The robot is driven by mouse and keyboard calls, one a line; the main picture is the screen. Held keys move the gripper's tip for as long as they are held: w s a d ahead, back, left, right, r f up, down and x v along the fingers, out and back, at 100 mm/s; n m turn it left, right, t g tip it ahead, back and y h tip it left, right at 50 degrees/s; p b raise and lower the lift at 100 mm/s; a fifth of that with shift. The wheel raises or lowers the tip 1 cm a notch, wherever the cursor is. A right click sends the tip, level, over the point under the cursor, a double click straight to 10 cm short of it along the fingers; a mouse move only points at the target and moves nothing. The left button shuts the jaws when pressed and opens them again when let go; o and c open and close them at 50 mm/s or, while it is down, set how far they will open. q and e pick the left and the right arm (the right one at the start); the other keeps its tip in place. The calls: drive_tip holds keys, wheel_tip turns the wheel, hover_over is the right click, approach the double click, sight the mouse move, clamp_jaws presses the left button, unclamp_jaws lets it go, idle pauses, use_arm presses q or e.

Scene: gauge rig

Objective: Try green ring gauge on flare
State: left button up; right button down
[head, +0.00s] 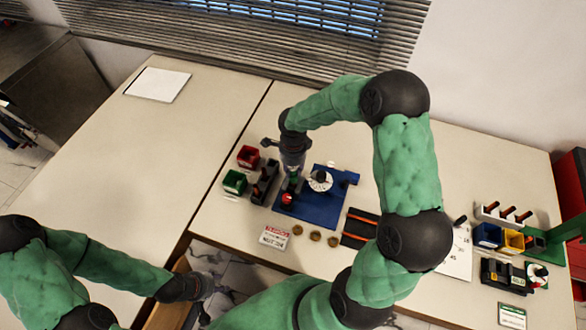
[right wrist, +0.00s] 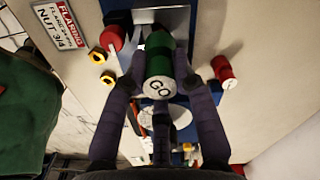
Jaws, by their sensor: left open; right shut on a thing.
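The green gauge (right wrist: 158,62), marked GO on its pale end face, is between the fingers of my right gripper (right wrist: 158,75), which is shut on it. In the head view my right gripper (head: 294,172) points down over the left part of the blue base plate (head: 318,212). A grey metal part (right wrist: 178,18) shows just beyond the gauge in the right wrist view. I cannot make out the flare or tell whether the gauge touches it. My left gripper (head: 203,288) is open and empty, low in front of the table edge, away from the plate.
A red bin (head: 248,156) and a green bin (head: 234,181) stand left of the plate. A red knob (head: 287,198) and white dial (head: 320,180) are on the plate. A sign (head: 274,237) and brass nuts (head: 315,236) lie in front. The left table (head: 120,160) is mostly clear.

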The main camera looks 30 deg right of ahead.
drive_tip(key=shift+f+b, duration=0.5)
drive_tip(key=shift+f, duration=0.05)
idle(0.4)
drive_tip(key=shift+r, duration=0.15)
idle(1.5)
drive_tip(key=shift+r+p, duration=1.55)
drive_tip(key=shift+r, duration=1.35)
drive_tip(key=shift+r, duration=0.15)
wheel_tip(320, 180, up, 7)
drive_tip(key=p, duration=0.3)
drive_tip(key=a+f+n+b, duration=0.9)
drive_tip(key=f+n, duration=0.4)
drive_tip(key=n, duration=0.9)
drive_tip(key=shift+a+f, duration=0.2)
drive_tip(key=shift+a, duration=0.2)
